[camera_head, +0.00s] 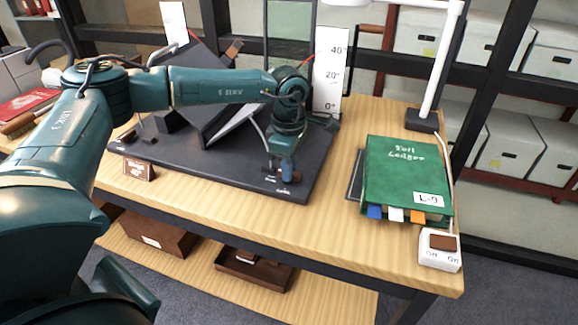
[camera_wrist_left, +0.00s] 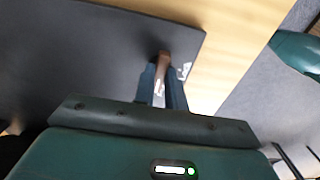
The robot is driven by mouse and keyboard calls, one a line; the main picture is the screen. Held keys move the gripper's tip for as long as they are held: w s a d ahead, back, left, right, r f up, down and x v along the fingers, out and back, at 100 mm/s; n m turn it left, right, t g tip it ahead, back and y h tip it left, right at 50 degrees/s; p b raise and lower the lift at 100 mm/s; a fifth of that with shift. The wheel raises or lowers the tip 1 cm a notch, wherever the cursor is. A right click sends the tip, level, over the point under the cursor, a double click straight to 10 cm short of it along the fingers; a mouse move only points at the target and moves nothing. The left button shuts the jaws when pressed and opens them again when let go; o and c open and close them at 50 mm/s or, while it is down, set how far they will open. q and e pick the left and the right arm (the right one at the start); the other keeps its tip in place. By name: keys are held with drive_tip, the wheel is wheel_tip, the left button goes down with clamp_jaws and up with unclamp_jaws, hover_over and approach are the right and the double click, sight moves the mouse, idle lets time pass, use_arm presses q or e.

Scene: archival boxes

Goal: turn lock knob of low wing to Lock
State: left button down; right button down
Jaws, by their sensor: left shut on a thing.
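My left gripper (camera_head: 283,178) points down at the front right corner of the dark base plate (camera_head: 215,180) on the table. It is shut on the lock knob (camera_wrist_left: 163,58), a small brown piece that shows between the fingertips in the left wrist view. The fingers hide most of the knob, so I cannot tell which way it is turned. Small white labels lie on the plate beside the fingers, too small to read fully. The low wing (camera_head: 232,122) seems to be the tilted panel on the plate, partly behind my left arm. My right gripper is not in view.
A green ledger (camera_head: 405,170) lies right of the plate. A lamp (camera_head: 422,122) stands behind it and a switch box (camera_head: 439,250) is at the table's front right corner. An angle scale board (camera_head: 329,72) stands behind the plate. Bare wood lies in front.

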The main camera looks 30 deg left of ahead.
use_arm(q)
drive_tip(key=shift+n, duration=0.3)
drive_tip(key=n, duration=0.3)
drive_tip(key=shift+n+p, duration=0.4)
drive_tip(key=n, duration=0.4)
drive_tip(key=shift+p, duration=0.3)
drive_tip(key=n, duration=0.5)
drive_tip(key=shift+p, duration=0.35)
drive_tip(key=shift+n+p, duration=0.4)
drive_tip(key=shift+n, duration=1.8)
drive_tip(key=c, duration=1.4)
unclamp_jaws()
drive_tip(key=shift+c, duration=0.2)
wheel_tip(320, 180, up, 13)
